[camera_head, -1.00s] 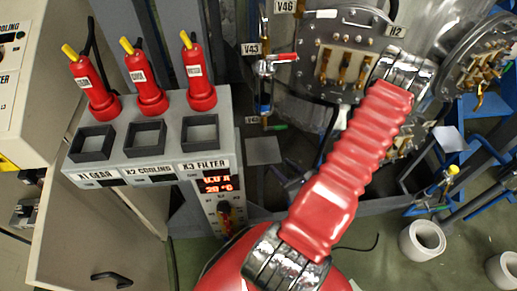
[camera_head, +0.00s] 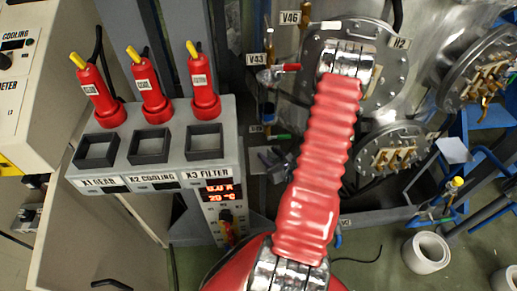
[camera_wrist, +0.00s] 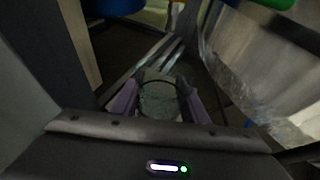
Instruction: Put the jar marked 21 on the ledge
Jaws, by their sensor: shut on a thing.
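In the wrist view my gripper (camera_wrist: 160,88) has its two purple-grey fingers on either side of a round, grey-green jar (camera_wrist: 158,100), seen from above. It is shut on the jar. The jar's number cannot be read from here. In the head view a small flat grey plate (camera_head: 256,166), which may be the ledge, sits right of the control panel. A dark shape, probably part of my gripper, covers its right part. My red arm hides much of the area to the right. I cannot tell whether the jar touches the plate.
A grey panel (camera_head: 210,170) with red plugs and square sockets stands at left. A valve with a red handle (camera_head: 277,72) is above the plate. Steel flanges (camera_head: 390,155) and the vessel are at right. White rolls (camera_head: 427,252) lie on the floor.

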